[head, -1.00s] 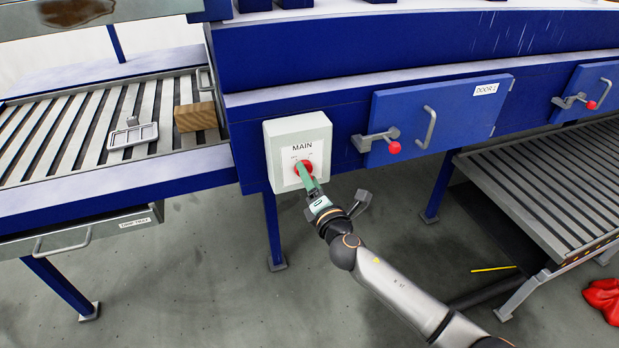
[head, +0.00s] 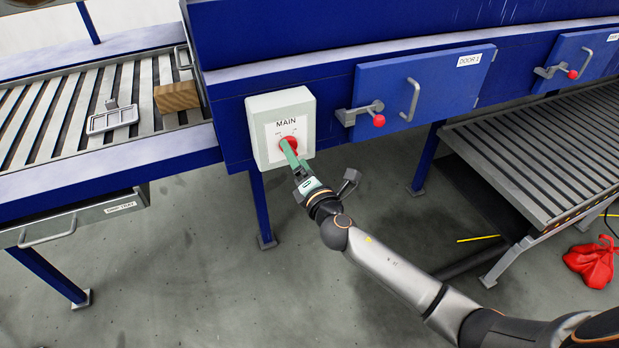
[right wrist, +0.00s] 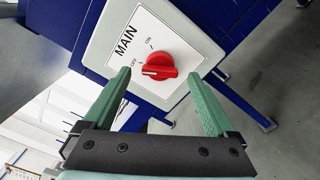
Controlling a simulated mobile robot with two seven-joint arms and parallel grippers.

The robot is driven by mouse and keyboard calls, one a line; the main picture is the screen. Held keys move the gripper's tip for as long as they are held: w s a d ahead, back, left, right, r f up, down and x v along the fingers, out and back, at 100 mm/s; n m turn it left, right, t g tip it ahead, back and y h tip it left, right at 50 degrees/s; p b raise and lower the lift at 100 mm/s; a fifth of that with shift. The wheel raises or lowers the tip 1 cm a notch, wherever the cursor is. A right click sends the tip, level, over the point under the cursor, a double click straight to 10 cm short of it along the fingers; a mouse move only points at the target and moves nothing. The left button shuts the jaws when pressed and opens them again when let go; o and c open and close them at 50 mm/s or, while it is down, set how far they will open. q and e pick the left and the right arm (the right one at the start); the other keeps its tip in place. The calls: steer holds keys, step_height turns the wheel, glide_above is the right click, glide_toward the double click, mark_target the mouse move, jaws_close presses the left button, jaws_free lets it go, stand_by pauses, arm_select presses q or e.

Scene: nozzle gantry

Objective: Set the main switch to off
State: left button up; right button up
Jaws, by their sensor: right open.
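The main switch is a red knob on a light grey box (head: 253,137) marked MAIN, on the blue machine's front. The knob (head: 288,142) also shows in the right wrist view (right wrist: 160,66), with ON and OFF printed beside it. Its white mark points left there, nearer OFF than ON. My right gripper (head: 292,158) has green fingers and is in front of the knob. In the right wrist view the gripper (right wrist: 158,75) is open, with a finger on each side of the knob and visible gaps. I cannot tell any contact. My left gripper is not in view.
A blue door (head: 440,85) with a red-tipped latch (head: 362,114) is right of the box. Left, a slatted conveyor (head: 60,110) holds a wooden block (head: 176,97) and a metal frame (head: 112,119). A red bag (head: 592,262) lies on the floor at right.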

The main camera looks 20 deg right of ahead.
steer(key=s+b, duration=0.1)
steer(key=s, duration=1)
steer(key=shift+d, duration=0.25)
